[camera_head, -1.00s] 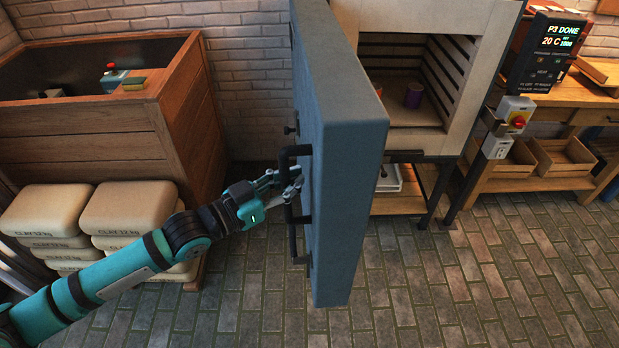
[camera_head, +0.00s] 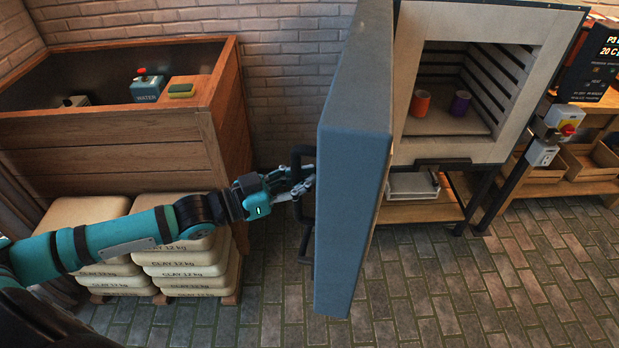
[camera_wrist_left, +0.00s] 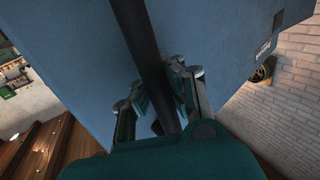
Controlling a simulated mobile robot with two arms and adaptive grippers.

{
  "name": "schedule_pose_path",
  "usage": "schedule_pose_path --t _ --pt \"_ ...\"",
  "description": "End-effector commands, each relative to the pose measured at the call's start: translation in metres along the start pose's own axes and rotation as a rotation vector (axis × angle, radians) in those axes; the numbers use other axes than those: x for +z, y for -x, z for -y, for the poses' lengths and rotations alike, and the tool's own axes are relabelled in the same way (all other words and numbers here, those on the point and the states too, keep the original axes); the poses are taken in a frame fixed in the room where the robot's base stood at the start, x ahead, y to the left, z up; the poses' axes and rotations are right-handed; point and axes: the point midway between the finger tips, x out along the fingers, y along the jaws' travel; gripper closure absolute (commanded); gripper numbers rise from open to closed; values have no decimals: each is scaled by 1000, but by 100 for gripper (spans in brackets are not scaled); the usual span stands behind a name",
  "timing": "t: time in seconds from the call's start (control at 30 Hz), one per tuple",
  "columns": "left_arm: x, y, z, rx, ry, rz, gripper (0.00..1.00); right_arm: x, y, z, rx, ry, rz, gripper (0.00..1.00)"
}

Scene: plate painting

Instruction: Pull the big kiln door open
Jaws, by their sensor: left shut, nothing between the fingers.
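The big blue-grey kiln door (camera_head: 352,200) stands swung wide open, left of the kiln (camera_head: 540,40), whose chamber is exposed. A dark handle (camera_head: 303,155) is on the door's left-hand face, partly hidden by the door's edge. My left gripper (camera_head: 309,181) is at this handle, its fingertips close to the door face. In the left wrist view the dark handle bar (camera_wrist_left: 138,40) runs down to the fingers of the left gripper (camera_wrist_left: 157,88). The fingers are shut with nothing gripped; exact contact with the bar is unclear. My right gripper is not in view.
An orange cup (camera_head: 420,103) and a purple cup (camera_head: 460,103) stand inside the kiln. A wooden bin (camera_head: 110,150) and stacked clay bags (camera_head: 190,262) are left of the door. A control panel (camera_head: 590,65) is at right. The brick floor in front is clear.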

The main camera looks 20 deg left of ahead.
Motion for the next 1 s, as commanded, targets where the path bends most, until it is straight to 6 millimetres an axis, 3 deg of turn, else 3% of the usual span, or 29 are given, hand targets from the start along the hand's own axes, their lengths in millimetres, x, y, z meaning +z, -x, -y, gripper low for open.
schedule_pose_path --t 0.03,0.37,0.7,1.0 --pt "6 2 -7 9 14 11 100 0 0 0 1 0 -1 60" --pt "6 2 -6 9 13 11 100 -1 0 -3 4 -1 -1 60" --pt "5 1 -5 6 9 8 58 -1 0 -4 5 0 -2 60" --pt "4 2 -2 2 6 7 58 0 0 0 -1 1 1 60"
